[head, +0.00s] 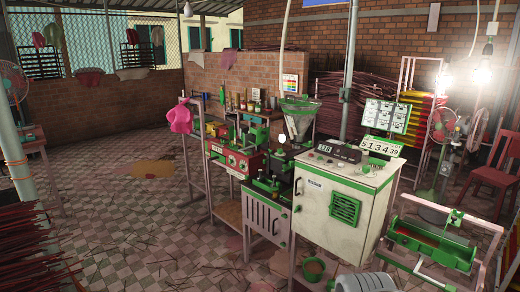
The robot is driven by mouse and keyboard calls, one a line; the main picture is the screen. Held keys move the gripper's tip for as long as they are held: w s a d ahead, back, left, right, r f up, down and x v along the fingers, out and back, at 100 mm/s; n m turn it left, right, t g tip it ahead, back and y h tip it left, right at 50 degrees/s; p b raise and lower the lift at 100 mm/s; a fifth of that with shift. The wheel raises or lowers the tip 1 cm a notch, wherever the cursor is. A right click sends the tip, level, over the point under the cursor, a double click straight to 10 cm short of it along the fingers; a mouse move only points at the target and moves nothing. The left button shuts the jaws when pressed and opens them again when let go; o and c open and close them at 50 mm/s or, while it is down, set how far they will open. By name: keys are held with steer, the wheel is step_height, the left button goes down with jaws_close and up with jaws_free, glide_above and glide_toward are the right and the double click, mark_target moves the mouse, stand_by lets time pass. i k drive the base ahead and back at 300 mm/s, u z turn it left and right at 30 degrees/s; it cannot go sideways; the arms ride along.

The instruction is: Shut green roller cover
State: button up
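A low machine with a green frame (438,248) stands at the lower right, with pale rails and a brownish inner surface. A green upright piece (455,220) rises from its top. Other green parts sit on the red machine (236,160) in the middle, including a green frame (252,132) above it. I cannot tell for sure which green part is the roller cover, or whether it is open or shut. My gripper is not in view. A grey rounded part at the bottom edge looks like part of my arm.
A white cabinet (343,215) with a green vent stands in the centre, below a metal hopper (298,112). A red chair (497,170) and fan (441,125) stand at right.

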mark_target(262, 135)
steer(key=u, duration=0.55)
steer(key=i, duration=4.05)
steer(key=z, duration=0.35)
